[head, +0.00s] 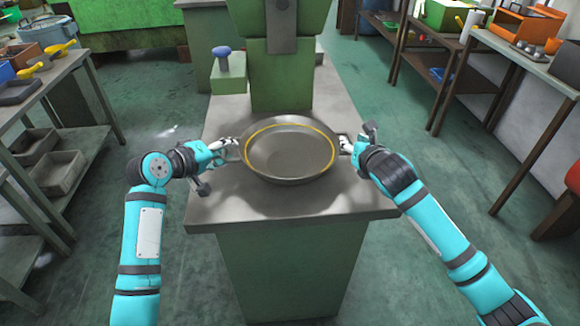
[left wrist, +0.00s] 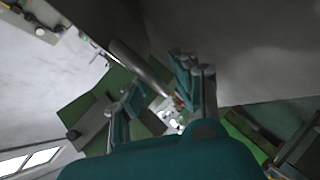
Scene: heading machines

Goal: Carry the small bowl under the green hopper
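A round grey bowl (head: 290,165) with a yellow ring inside its rim sits level on or just above the grey top (head: 300,205) of a green pedestal. My left gripper (head: 232,150) is at the bowl's left rim, and my right gripper (head: 348,145) is at its right rim. In the left wrist view the two fingers of my left gripper (left wrist: 160,95) stand apart, with a grey edge between them. The right fingertips are too small to tell their state. No part in view is clearly a green hopper.
A green machine column (head: 280,75) rises right behind the bowl, with a blue-knobbed green box (head: 228,72) beside it. A table with trays (head: 45,85) stands at the left and a wooden workbench (head: 530,65) at the right. Green floor (head: 420,165) lies open between.

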